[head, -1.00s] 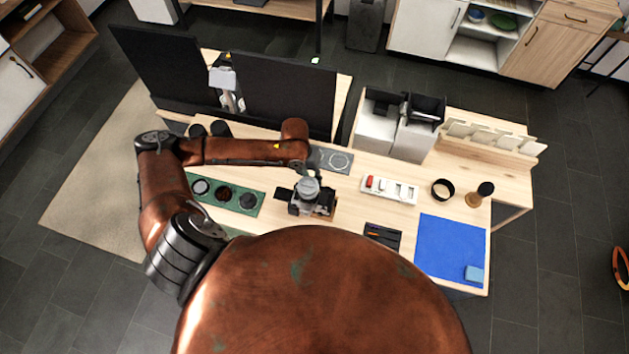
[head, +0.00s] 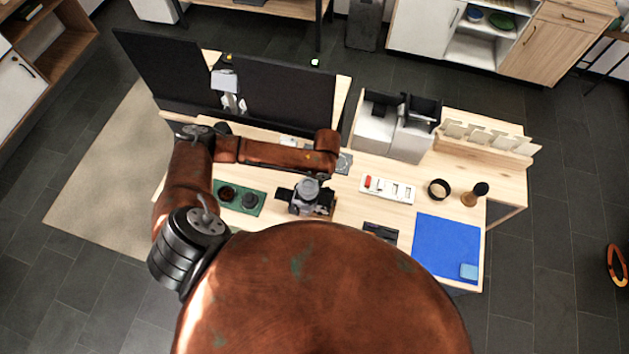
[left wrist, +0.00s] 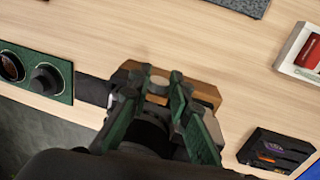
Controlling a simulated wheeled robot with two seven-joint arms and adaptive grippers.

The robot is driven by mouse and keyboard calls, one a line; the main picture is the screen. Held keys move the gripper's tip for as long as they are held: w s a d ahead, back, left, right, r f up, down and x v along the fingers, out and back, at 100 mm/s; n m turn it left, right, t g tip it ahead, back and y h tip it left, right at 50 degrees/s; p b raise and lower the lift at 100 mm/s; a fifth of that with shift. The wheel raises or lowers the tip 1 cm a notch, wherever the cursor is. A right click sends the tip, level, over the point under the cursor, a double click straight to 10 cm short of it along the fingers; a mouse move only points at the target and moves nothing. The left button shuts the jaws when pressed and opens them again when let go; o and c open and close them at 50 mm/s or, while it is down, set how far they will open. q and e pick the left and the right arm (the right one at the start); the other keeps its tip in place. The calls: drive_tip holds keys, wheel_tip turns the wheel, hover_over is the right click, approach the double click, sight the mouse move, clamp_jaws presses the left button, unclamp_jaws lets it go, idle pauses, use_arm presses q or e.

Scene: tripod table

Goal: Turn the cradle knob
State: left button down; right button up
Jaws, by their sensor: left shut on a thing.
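In the left wrist view my green-sided gripper fingers (left wrist: 158,98) point at the cradle's wooden block (left wrist: 204,92). They are shut on a small greyish knob (left wrist: 158,83) between their tips. The gripper and wrist hide most of the knob and the near side of the cradle. My right gripper is in neither view.
A green tray (head: 262,190) with round dark pieces lies left of the cradle. A white tray (head: 389,203) with a red item, a small black case (head: 381,231) and a blue mat (head: 446,245) lie to the right. Monitors (head: 280,95) stand behind.

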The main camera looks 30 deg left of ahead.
use_arm(q)
drive_tip(key=y+p, duration=0.1)
drive_tip(key=y, duration=0.1)
drive_tip(key=g+y+p, duration=0.1)
drive_tip(key=y, duration=0.1)
drive_tip(key=shift+w+d+f+y, duration=0.1)
drive_tip(key=shift+d+y, duration=0.2)
drive_tip(key=shift+d, duration=0.1)
drive_tip(key=c, duration=1.9)
unclamp_jaws()
drive_tip(key=shift+a, duration=0.1)
drive_tip(key=shift+c, duration=0.2)
drive_tip(key=p+v, duration=0.4)
drive_tip(key=v, duration=0.1)
